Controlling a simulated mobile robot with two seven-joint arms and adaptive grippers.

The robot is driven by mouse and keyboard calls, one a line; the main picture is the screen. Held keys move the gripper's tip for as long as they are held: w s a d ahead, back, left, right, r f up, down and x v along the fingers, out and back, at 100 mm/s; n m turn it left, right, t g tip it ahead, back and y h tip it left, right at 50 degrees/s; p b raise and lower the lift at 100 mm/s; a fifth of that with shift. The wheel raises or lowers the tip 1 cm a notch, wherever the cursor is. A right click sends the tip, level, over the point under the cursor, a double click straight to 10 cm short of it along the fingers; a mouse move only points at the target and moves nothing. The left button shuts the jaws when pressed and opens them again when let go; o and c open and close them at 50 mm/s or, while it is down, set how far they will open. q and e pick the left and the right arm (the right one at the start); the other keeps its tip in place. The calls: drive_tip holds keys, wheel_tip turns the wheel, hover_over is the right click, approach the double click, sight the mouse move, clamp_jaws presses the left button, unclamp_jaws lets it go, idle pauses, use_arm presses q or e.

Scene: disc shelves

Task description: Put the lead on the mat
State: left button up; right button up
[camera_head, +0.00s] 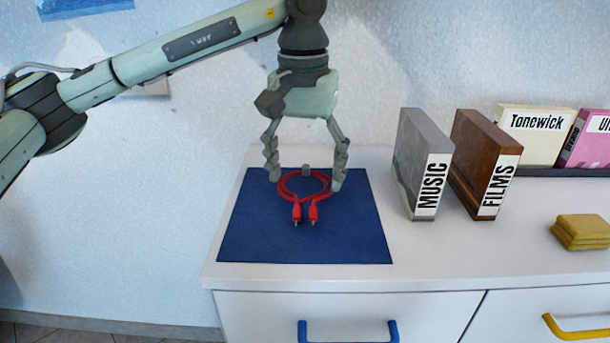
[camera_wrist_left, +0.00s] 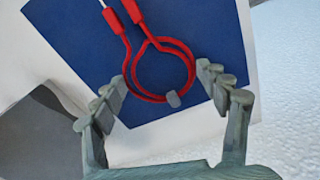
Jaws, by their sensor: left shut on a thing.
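The lead (camera_head: 313,213) is a red coiled cable with two plugs at its front and a small grey piece on the far side of the coil. It is over the dark blue mat (camera_head: 255,232), within the mat's outline; whether it touches the mat is hard to tell. My left gripper (camera_head: 305,180) points down with its fingers on either side of the coil, shut on the lead. In the left wrist view the lead (camera_wrist_left: 132,12) lies between the fingertips (camera_wrist_left: 165,80), with the mat (camera_wrist_left: 215,30) behind it. My right gripper is not in view.
Right of the mat on the white cabinet top (camera_head: 375,185) stand a grey MUSIC box (camera_head: 408,165) and a brown FILMS box (camera_head: 472,165). Farther right are a cream Tonewick case (camera_head: 535,145), a pink case (camera_head: 590,150) and yellow stacked pieces (camera_head: 582,232). The mat's front part is clear.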

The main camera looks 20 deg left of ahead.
use_arm(q)
drive_tip(key=shift+f, duration=0.55)
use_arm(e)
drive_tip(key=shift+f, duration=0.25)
use_arm(q)
drive_tip(key=shift+f, duration=0.15)
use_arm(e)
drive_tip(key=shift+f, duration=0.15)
use_arm(q)
drive_tip(key=o, duration=1.2)
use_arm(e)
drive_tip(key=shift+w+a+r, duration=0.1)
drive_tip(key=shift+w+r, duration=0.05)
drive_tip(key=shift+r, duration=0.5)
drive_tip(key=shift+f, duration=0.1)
